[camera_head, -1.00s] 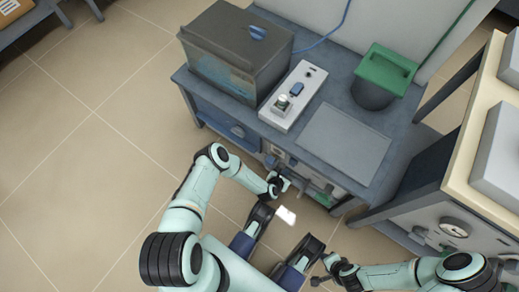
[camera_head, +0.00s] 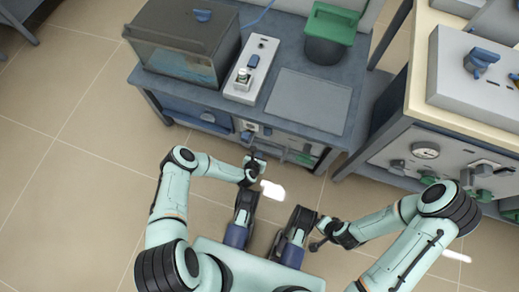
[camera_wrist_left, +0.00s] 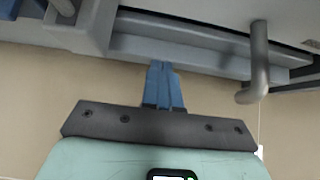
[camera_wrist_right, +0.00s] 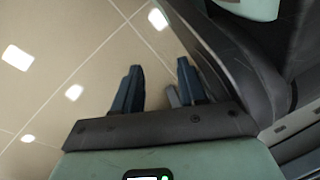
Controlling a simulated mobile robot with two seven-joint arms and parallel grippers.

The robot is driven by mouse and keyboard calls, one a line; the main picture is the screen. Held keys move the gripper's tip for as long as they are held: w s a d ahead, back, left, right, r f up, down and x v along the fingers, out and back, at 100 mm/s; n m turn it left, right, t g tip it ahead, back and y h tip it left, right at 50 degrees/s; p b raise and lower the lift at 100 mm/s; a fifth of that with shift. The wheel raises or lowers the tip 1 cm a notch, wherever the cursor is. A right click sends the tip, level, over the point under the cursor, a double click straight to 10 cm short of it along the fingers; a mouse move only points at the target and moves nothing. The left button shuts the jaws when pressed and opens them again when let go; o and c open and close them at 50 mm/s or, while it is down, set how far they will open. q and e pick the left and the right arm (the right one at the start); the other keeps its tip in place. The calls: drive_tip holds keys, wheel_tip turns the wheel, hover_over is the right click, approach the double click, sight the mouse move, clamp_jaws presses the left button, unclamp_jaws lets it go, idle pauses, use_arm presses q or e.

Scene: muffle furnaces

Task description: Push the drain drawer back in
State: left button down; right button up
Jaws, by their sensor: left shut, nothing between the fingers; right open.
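A grey drawer-like part (camera_wrist_left: 210,45) with a bent bar handle (camera_wrist_left: 258,70) crosses the top of the left wrist view; I take it for the drain drawer. In the head view its place on the bench front (camera_head: 290,150) is small and partly hidden, so I cannot tell how far out it is. My left gripper (camera_head: 262,160) is at the bench front. Its blue fingers (camera_wrist_left: 163,68) are shut and empty, with their tips at the grey part's lower edge; contact is unclear. My right gripper (camera_head: 315,244) is open and empty above the floor, away from the bench; its fingers (camera_wrist_right: 155,88) are spread.
The bench (camera_head: 345,105) carries a glass-sided tank (camera_head: 185,45), a white switch box (camera_head: 250,70) and a green-topped dark container (camera_head: 332,30). A second bench (camera_head: 410,100) with a gauge (camera_head: 425,151) and knobs stands at the right. Floor (camera_head: 80,200) at the left is clear.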

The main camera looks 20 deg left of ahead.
drive_tip(key=w+r+t+p, duration=0.2)
drive_tip(key=w+r, duration=0.3)
use_arm(q)
drive_tip(key=p+v, duration=0.3)
drive_tip(key=v, duration=0.5)
drive_tip(key=shift+p, duration=0.3)
use_arm(e)
drive_tip(key=s+a+r+g, duration=0.2)
drive_tip(key=s+a+r, duration=0.1)
drive_tip(key=s, duration=0.2)
drive_tip(key=shift+s+a+r+n+y, duration=0.15)
drive_tip(key=shift+a+r+n+y, duration=0.15)
drive_tip(key=shift+a+y, duration=0.1)
